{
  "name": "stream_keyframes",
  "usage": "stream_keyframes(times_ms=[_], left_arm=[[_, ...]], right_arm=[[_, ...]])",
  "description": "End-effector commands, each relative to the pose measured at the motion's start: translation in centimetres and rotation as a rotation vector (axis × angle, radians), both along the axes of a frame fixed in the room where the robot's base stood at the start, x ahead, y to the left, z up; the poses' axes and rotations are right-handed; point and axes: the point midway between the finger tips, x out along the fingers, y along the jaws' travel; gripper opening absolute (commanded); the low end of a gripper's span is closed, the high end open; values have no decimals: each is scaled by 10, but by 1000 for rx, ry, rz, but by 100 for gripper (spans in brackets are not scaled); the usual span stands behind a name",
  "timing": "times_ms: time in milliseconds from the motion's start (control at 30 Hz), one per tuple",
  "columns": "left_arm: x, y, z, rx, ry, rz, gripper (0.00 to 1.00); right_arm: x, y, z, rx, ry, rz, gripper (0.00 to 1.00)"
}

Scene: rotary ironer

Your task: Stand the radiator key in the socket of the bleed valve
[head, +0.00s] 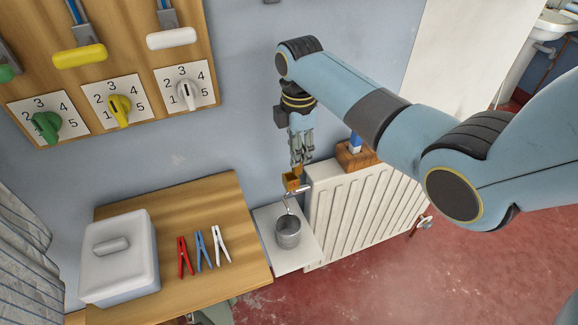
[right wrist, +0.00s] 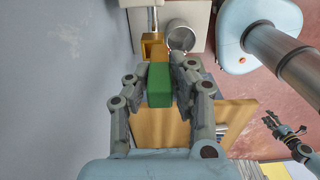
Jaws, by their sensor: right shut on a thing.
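My right gripper (head: 298,165) points down above the left end of the white radiator (head: 365,210). It is shut on the radiator key, whose green grip (right wrist: 159,85) shows between the fingers in the right wrist view. A brass, square-edged bleed valve socket (head: 291,181) is just below the fingertips, and it also shows in the right wrist view (right wrist: 152,40). The key's lower end is hidden, so I cannot tell whether it is in the socket. My left gripper (right wrist: 277,120) is small at the right of the wrist view; its jaw opening is unclear.
A metal cup (head: 288,232) stands on a white shelf (head: 297,263) below a thin spout. The wooden table (head: 225,240) at left carries a lidded grey box (head: 120,258) and several clothes pegs (head: 203,249). A wooden block (head: 352,156) is behind my right arm. A dial board hangs upper left.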

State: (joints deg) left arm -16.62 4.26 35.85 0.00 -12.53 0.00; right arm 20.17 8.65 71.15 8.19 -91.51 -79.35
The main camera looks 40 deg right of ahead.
Motion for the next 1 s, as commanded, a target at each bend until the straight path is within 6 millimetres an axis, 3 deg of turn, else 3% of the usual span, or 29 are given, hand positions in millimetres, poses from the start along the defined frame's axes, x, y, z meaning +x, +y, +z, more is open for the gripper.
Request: stream_keyframes(times_ms=[200, 433, 833, 867, 1000], left_arm=[[-19, 7, -5, 9, 28, -2, 40], [-18, 7, -8, 8, 27, -1, 40], [-9, 3, -10, 4, 12, -1, 40], [-9, 3, -10, 4, 13, -1, 40], [-9, 3, -9, 4, 13, -1, 40]], right_arm=[[14, 9, -14, -1, 1, 0, 0], [14, 9, -47, -1, 1, 0, 0], [14, 9, -53, -1, -1, 0, 0], [14, 9, -54, -1, -1, 0, 22], [14, 9, -53, -1, -1, 0, 40]])
